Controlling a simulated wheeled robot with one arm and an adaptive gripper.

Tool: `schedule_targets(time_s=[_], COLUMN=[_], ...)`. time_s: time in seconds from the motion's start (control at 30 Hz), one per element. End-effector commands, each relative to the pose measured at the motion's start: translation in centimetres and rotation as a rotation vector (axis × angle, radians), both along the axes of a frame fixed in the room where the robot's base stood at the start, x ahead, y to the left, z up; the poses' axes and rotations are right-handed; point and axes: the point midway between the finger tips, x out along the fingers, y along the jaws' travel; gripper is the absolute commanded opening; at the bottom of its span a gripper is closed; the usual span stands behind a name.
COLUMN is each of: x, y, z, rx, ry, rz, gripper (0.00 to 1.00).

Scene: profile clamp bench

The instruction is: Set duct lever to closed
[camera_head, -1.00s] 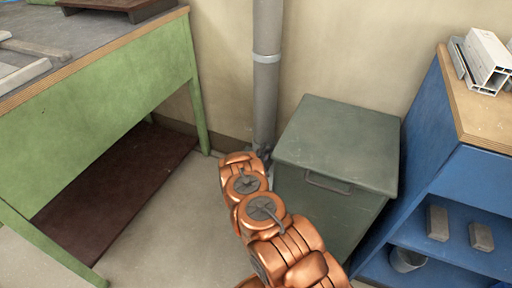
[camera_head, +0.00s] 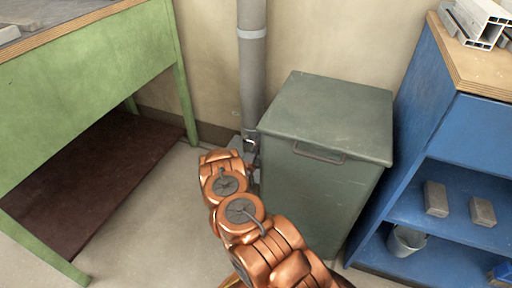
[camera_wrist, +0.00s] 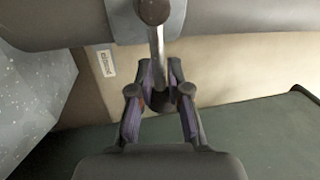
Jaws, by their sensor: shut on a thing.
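The grey duct (camera_head: 252,70) runs vertically down the wall in the head view and crosses the top of the wrist view (camera_wrist: 240,22). Its lever (camera_wrist: 157,55) is a thin metal rod running from a dark round hub (camera_wrist: 152,10) on the duct to a dark end between my fingers. My gripper (camera_wrist: 160,84) is shut on this lever end, with one finger on each side. In the head view a small bright bit of metal shows low on the duct, just above my wrist. My fingers are largely hidden there.
A green-grey lidded bin (camera_head: 335,118) stands right beside the duct and my arm. A blue shelf unit (camera_head: 455,125) is at the right, a green bench (camera_head: 90,75) at the left. Open floor (camera_head: 150,225) lies between bench and bin. A small label (camera_wrist: 105,62) shows in the wrist view.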

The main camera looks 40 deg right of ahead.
Motion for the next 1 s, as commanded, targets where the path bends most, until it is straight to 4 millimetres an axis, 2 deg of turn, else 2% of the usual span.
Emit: schedule_targets(time_s=[0.03,0.63,0.67,0.9,1.0], x=[-1.3,-1.3,-1.3,-0.9,-0.6], y=[-1.5,-1.4,-1.4,-0.8,-0.4], z=[-0.3,-0.5,-0.5,-0.6,-0.5], rx=[0.006,0.026,0.026,0.027,0.026], ry=[-0.012,-0.040,-0.039,-0.038,-0.039], rz=[-0.040,-0.038,-0.039,-0.027,-0.019], gripper=[0.00,0.00,0.19,0.44,0.51])
